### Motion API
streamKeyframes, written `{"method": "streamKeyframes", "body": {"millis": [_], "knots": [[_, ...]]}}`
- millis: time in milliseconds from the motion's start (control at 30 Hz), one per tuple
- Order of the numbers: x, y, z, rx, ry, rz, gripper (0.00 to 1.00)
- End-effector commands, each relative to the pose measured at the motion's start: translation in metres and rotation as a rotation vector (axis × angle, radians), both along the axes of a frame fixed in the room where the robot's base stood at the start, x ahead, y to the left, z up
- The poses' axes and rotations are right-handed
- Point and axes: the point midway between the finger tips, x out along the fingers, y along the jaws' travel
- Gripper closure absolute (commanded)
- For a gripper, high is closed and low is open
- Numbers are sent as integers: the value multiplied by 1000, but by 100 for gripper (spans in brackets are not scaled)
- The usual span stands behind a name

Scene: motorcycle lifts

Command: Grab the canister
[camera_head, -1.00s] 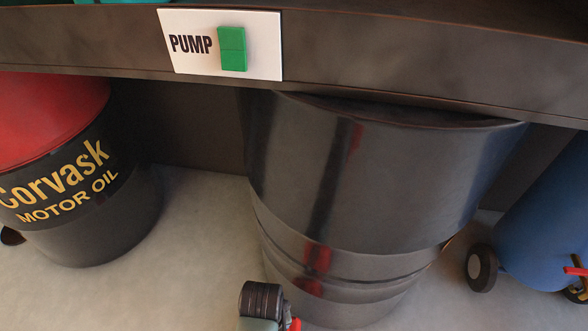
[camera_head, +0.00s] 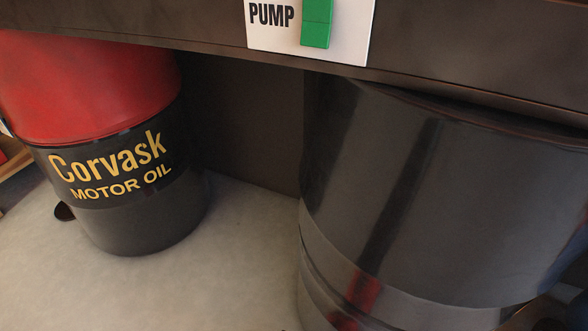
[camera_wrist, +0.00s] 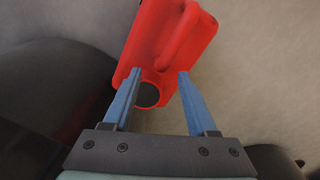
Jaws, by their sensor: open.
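The red canister (camera_wrist: 172,38) shows in the wrist view, just beyond my gripper. It has a moulded handle and a round dark cap or opening (camera_wrist: 148,95) at its near end. My gripper (camera_wrist: 160,72) is open, with its two blue fingers apart. The dark round end shows between the fingers, close to the left one. The canister's red body shows between and beyond the fingertips; I cannot tell whether they touch it. Neither the canister nor my gripper is in the head view.
A large black drum (camera_head: 420,200) stands at the right of the head view. A red and black Corvask motor oil drum (camera_head: 125,200) stands at the left, with pale floor (camera_head: 240,240) between. A dark beam with a PUMP sign (camera_head: 345,25) crosses above.

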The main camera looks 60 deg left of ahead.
Motion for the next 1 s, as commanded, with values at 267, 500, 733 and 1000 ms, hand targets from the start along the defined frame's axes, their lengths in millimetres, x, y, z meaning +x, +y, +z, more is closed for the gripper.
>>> {"method": "streamKeyframes", "body": {"millis": [267, 500, 733, 1000], "knots": [[-1, -2, -36, 1, -1, -1, 42], [-1, -2, -35, 1, -1, -1, 42], [-1, -2, -35, 1, -1, -1, 83], [-1, -1, -35, 1, -1, -1, 100]]}}
